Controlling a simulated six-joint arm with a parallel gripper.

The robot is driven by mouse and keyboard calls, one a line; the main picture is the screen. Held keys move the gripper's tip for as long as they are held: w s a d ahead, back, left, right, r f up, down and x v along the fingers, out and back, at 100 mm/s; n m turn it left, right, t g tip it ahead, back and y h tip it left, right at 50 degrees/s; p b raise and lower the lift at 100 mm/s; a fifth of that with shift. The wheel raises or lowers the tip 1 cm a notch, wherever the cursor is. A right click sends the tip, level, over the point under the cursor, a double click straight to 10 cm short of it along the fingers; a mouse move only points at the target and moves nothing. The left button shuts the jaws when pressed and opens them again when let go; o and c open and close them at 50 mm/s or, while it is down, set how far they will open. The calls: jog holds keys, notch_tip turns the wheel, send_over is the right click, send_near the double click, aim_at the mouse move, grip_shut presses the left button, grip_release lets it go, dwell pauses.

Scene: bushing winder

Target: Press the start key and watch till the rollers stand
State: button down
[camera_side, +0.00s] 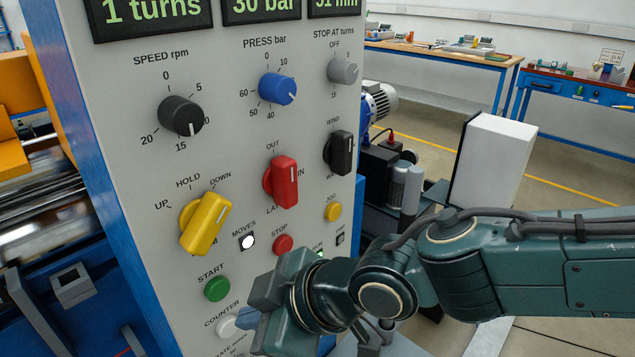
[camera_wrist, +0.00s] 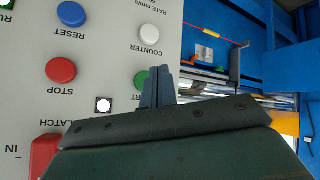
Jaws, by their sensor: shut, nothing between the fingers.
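The green start key (camera_side: 217,289) is on the lower left of the grey panel (camera_side: 140,120). In the wrist view the start key (camera_wrist: 141,79) is partly covered by my fingers. My gripper (camera_side: 247,318) is shut and empty, with its tips in front of the panel just right of and below the key in the side view. In the wrist view its blue fingers (camera_wrist: 157,84) are together beside the key; I cannot tell whether they touch it. The rollers (camera_side: 45,205) at the left edge look smeared. The white moves lamp (camera_side: 247,242) is lit. The turns display (camera_side: 150,12) reads 1.
A red stop key (camera_side: 283,244), white counter key (camera_side: 226,326) and yellow jog key (camera_side: 333,211) are near my gripper. The yellow (camera_side: 206,223), red (camera_side: 282,182) and black (camera_side: 339,153) handles jut from the panel. Displays read 30 bar and 51 mm.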

jog(key=shift+s+d, duration=0.75)
jog(key=w+d+r+m+t+h, duration=0.1)
jog(key=d+r+m, duration=0.25)
jog(key=d, duration=0.75)
jog(key=w+d+r+m+h, duration=0.15)
jog(key=d+r, duration=0.25)
jog(key=d, duration=0.7)
jog(key=d+r+m+t+h, duration=0.1)
jog(key=d+r+m+h, duration=0.2)
jog(key=d, duration=0.8)
jog(key=s+d+f+m+h, duration=0.1)
jog(key=s+d+m+h, duration=0.2)
jog(key=s+d+m, duration=0.5)
jog(key=s+d, duration=1)
jog(key=d, duration=0.3)
jog(key=shift+s+d+f+g, duration=0.25)
jog(key=shift+d+f+g, duration=0.05)
jog(key=shift+f, duration=0.1)
dwell(1.4)
